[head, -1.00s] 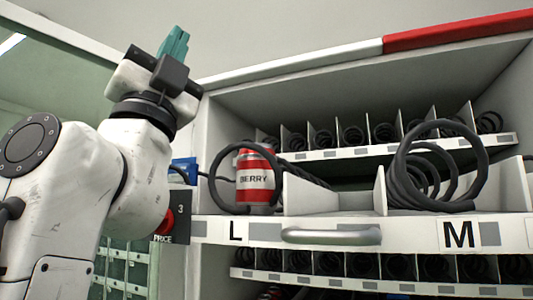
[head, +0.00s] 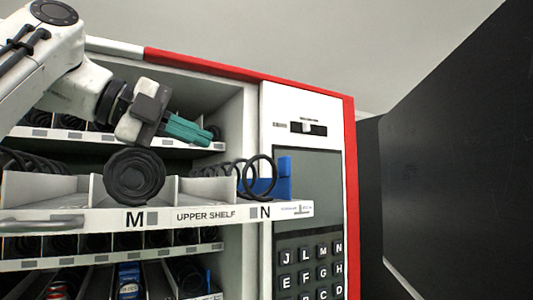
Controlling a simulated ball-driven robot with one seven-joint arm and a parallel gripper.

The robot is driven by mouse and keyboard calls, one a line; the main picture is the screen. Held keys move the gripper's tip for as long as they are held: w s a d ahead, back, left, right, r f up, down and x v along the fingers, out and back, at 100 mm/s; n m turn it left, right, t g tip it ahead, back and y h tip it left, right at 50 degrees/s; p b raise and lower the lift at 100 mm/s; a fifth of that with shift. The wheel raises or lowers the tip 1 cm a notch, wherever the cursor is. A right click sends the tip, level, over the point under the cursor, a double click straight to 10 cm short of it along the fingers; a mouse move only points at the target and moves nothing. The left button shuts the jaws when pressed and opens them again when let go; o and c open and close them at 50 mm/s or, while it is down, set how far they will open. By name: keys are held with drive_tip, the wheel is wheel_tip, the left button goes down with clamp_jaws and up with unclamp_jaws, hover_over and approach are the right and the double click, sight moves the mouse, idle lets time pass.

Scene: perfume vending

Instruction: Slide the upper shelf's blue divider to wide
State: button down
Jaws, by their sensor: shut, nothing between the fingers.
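The upper shelf (head: 217,216) is pulled out in front of the vending machine, with the letters M and N on its white front. A blue divider (head: 285,177) stands at the shelf's right end, partly behind the black coil of lane N. My gripper (head: 207,137) is shut and empty, its teal fingers pointing right and slightly down. In the picture it is above and left of the blue divider, over the coils between M and N. The two look apart; I cannot tell the depth between them.
Black coils (head: 134,176) fill the shelf lanes. The keypad panel (head: 310,265) and card slot panel (head: 308,128) stand right of the shelf. A higher row of coils is behind my gripper. A dark wall (head: 460,150) stands at far right.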

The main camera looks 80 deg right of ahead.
sight(281, 164)
drive_tip(key=p+x, duration=0.1)
drive_tip(key=x, duration=0.3)
drive_tip(key=r+p+x, duration=0.1)
drive_tip(key=x, duration=0.4)
drive_tip(key=p+x, duration=0.1)
drive_tip(key=x, duration=0.3)
drive_tip(key=shift+s+d, duration=0.25)
drive_tip(key=shift+s, duration=0.2)
